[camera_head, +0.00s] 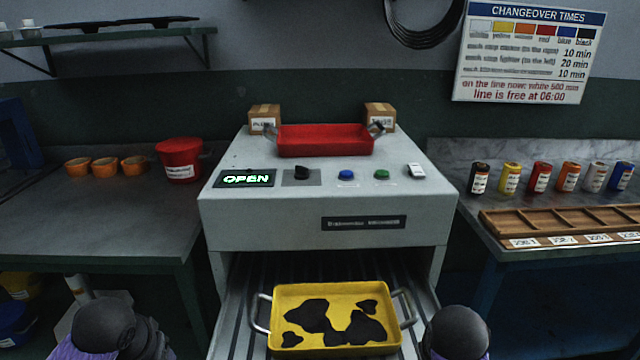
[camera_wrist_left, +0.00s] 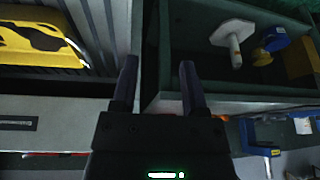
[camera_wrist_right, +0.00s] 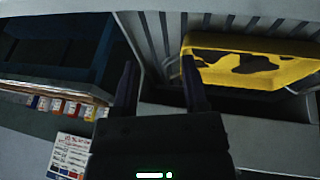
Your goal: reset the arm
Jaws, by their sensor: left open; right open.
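My left gripper (camera_wrist_left: 157,88) is open and empty in the left wrist view. My right gripper (camera_wrist_right: 160,82) is open and empty in the right wrist view. In the head view only dark, rounded parts of my arms show at the bottom left and bottom right; the fingers are out of that picture. A yellow tray (camera_head: 283,317) with black patches and two side handles lies on the ribbed bed (camera_head: 240,300) of the machine, between my arms. The tray also shows in the left wrist view (camera_wrist_left: 30,55) and the right wrist view (camera_wrist_right: 290,75), apart from both grippers.
The grey machine (camera_head: 270,222) has a lit OPEN display (camera_head: 246,179), a knob and buttons. A red tray (camera_head: 325,140) and two small boxes stand on top. Left table holds orange bowls and a red pot (camera_head: 180,160); right table holds several cans and a wooden rack (camera_head: 560,222).

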